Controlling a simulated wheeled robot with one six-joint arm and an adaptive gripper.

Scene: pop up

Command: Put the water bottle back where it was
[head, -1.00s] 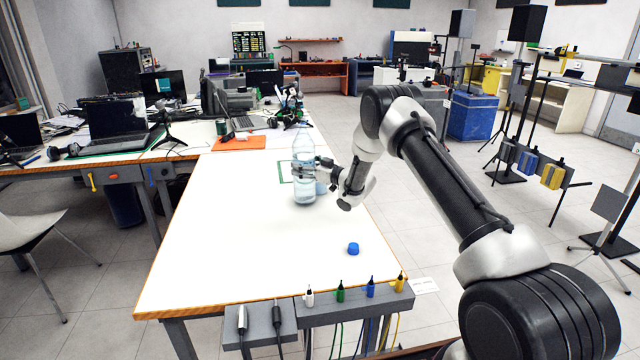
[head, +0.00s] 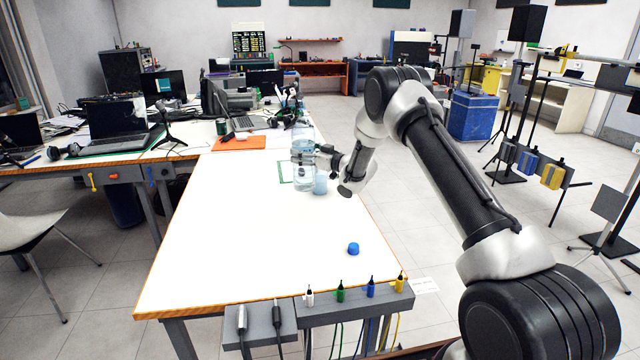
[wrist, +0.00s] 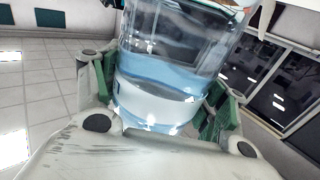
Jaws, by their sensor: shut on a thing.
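The clear water bottle (head: 303,175) is upright over the white table (head: 235,235), partly filled with water. My gripper (head: 313,155) is shut around it from the right. In the wrist view the bottle (wrist: 165,75) fills the middle, between the two green-padded fingers of my gripper (wrist: 155,100). A green square outline (head: 283,173) is on the table at the bottle's left, partly hidden behind the bottle. I cannot tell for sure whether the bottle's base touches the table.
A small clear cup (head: 320,184) stands close to the bottle's lower right. A blue cap (head: 353,249) lies nearer the table's front. The table's left and front middle are clear.

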